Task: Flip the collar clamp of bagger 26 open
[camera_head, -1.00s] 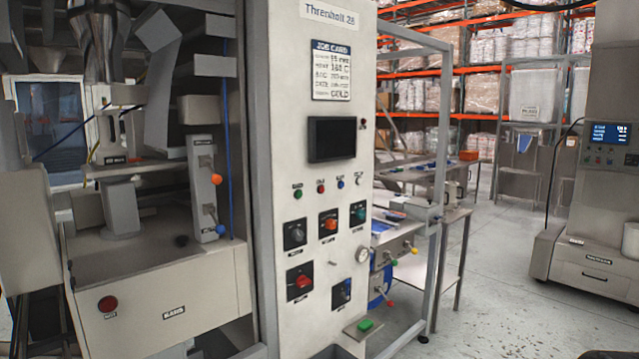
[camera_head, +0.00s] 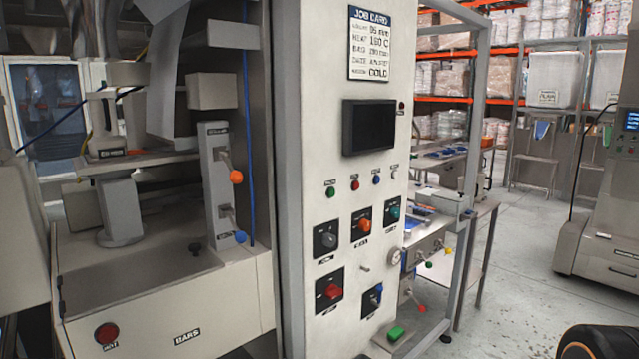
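The bagger's grey control panel (camera_head: 340,195) stands in the middle. Left of it, inside the open bay, a grey lever block (camera_head: 214,180) carries an upper lever with an orange knob (camera_head: 236,177) and a lower lever with a blue knob (camera_head: 240,237). Both levers point to the right and towards me. The small labels above and below are too blurred to read, so I cannot tell whether either lever is the collar clamp. A forming tube stand (camera_head: 118,205) is left of the block. My gripper is not in view.
A dark rounded part with an orange line, probably of my arm, shows at bottom right. The panel's front edge and frame posts (camera_head: 470,190) stand between bay and aisle. A red button (camera_head: 107,334) is on the lower front. Grey floor (camera_head: 510,290) is clear at right.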

